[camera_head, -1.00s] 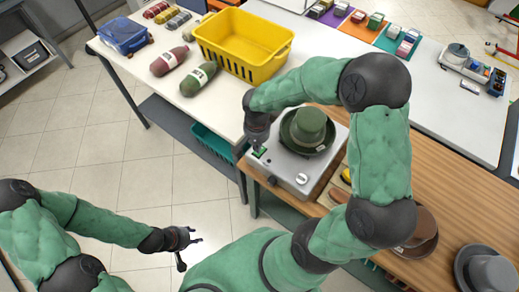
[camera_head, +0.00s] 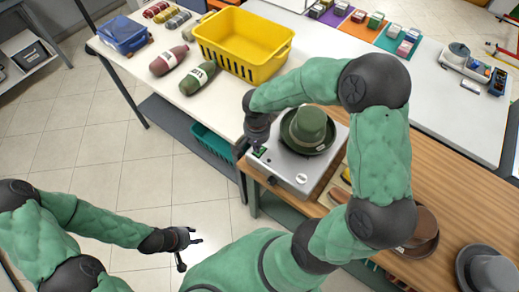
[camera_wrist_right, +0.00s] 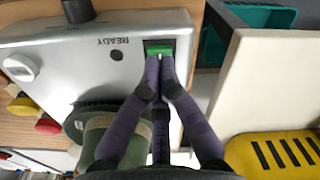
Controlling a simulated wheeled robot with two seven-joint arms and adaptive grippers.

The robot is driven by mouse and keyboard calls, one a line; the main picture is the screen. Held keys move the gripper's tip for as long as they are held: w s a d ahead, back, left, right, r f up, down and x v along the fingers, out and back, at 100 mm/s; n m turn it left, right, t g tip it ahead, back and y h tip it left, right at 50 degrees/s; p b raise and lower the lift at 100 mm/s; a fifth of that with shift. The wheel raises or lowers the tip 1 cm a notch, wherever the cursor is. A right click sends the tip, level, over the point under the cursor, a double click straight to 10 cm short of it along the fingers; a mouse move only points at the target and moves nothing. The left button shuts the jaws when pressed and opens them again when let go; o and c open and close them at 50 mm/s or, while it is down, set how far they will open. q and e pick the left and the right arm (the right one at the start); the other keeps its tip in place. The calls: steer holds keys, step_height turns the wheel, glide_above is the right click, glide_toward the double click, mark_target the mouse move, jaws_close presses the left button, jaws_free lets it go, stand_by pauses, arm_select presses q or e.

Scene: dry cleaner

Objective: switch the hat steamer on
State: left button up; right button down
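The hat steamer (camera_head: 290,170) is a silver box on the wooden counter, with a green hat (camera_head: 308,128) on top. In the right wrist view, a green rocker switch (camera_wrist_right: 160,48) sits in a dark frame on its panel. The small READY lamp (camera_wrist_right: 116,55) looks dark. My right gripper (camera_wrist_right: 159,68) has its fingers together and empty, with the tips at the switch's lower edge; whether they touch it I cannot tell. It also shows over the steamer's left corner in the head view (camera_head: 256,147). My left gripper (camera_head: 193,250) is open and empty over the floor.
A yellow basket (camera_head: 242,45) and several rolled garments stand on the white table behind. A teal bin (camera_head: 212,145) is below it. Brown and grey hats (camera_head: 490,270) lie on the counter to the right. The floor at left is clear.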

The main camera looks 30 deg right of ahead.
steer(key=shift+f+b, duration=0.75)
steer(key=shift+f, duration=0.1)
stand_by(0.5)
steer(key=shift+r, duration=0.15)
steer(key=shift+r+p, duration=2.4)
steer(key=shift+r, duration=1.05)
steer(key=shift+f, duration=0.1)
steer(key=s+a+f+n+y+b, duration=0.1)
steer(key=s+a+f, duration=0.2)
steer(key=a+f, duration=0.2)
steer(key=s+a+f+n+y+b, duration=0.1)
steer(key=s+a+f, duration=0.3)
steer(key=f, duration=0.7)
steer(key=s+a+f+n+y+b, duration=0.1)
steer(key=s+a+f+n+y, duration=0.1)
steer(key=f, duration=0.6)
steer(key=s+a+n, duration=0.1)
steer(key=s+a, duration=0.1)
steer(key=a, duration=0.1)
steer(key=shift+s+a+f, duration=0.15)
steer(key=shift+a+f, duration=0.15)
steer(key=shift+f, duration=0.1)
steer(key=shift+d, duration=0.1)
